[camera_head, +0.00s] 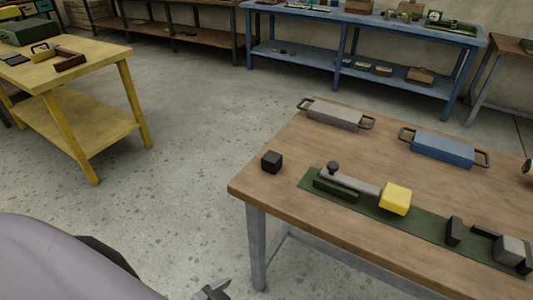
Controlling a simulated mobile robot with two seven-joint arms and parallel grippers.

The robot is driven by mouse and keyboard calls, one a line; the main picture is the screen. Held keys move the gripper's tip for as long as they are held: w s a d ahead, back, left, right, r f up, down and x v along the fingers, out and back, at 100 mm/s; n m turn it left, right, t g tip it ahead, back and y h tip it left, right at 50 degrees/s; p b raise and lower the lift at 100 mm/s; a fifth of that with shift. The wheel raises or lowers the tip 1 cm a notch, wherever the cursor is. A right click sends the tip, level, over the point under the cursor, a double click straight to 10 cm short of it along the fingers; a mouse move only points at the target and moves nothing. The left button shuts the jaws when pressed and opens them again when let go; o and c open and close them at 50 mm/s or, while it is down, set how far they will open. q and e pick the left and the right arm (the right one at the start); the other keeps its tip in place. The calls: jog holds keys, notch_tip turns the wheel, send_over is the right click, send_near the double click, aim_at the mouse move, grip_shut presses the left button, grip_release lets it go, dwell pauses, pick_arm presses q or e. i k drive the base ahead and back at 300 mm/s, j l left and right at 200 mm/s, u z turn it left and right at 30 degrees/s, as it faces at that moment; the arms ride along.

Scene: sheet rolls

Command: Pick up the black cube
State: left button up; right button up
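The black cube (272,162) sits on the wooden table near its left corner, close to the left edge and apart from everything else on the table. A large greyish-purple link of my own arm fills the lower left corner. A small grey and dark part at the bottom edge, left of the table leg, looks like a piece of my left gripper (212,291). It is mostly cut off, so I cannot tell if it is open or shut. It is well short of the cube and apart from it. My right gripper is not in view.
The wooden table (300,143) also holds a green mat (420,227) with a grey lever, a yellow block (395,199) and dark clamp parts. Grey (334,116) and blue (443,149) handled boxes stand behind. A yellow table (95,50) stands left, with open floor between.

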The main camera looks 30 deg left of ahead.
aim_at(271, 161)
jog(key=u, duration=0.8)
